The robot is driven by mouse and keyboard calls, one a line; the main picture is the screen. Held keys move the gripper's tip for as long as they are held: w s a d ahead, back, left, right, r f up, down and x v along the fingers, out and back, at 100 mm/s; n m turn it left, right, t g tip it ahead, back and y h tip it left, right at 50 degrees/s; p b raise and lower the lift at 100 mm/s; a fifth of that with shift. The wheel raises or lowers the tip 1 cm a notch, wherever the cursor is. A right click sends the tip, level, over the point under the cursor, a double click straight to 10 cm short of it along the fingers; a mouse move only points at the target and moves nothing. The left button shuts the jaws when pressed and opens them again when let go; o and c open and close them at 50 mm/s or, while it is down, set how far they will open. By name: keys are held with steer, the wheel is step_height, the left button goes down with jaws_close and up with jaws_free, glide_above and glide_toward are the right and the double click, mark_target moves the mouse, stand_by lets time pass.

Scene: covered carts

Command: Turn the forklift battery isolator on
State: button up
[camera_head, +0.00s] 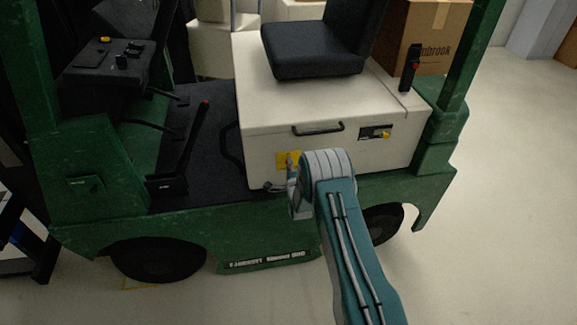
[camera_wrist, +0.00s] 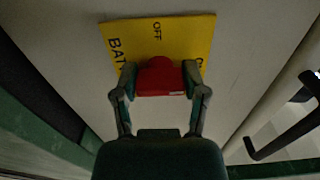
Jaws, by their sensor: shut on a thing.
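The battery isolator is a red knob (camera_wrist: 160,78) on a yellow plate (camera_wrist: 180,35) fixed to a cream panel; the plate shows "OFF" and part of "BAT", and its other lettering is partly hidden. My gripper (camera_wrist: 160,88) is shut on the red knob, one finger on each side. In the head view the yellow plate (camera_head: 283,161) shows low on the front of the forklift's cream seat box (camera_head: 350,158). There my arm's wrist hides the knob and most of my gripper (camera_head: 291,165).
The green forklift (camera_head: 190,240) fills the left and middle. A black handle (camera_head: 318,130) and a small latch panel (camera_head: 375,133) sit on the seat box. A black seat (camera_head: 315,45) and a cardboard box (camera_head: 430,35) are above. Pale floor (camera_head: 510,200) is clear at right.

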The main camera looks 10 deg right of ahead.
steer(key=shift+d+f, duration=0.2)
steer(key=shift+d, duration=0.05)
steer(key=o, duration=1.1)
steer(key=shift+o, duration=0.3)
steer(key=shift+a+r, duration=0.1)
steer(key=shift+s, duration=0.15)
steer(key=s, duration=1.1)
steer(key=shift+s, duration=0.3)
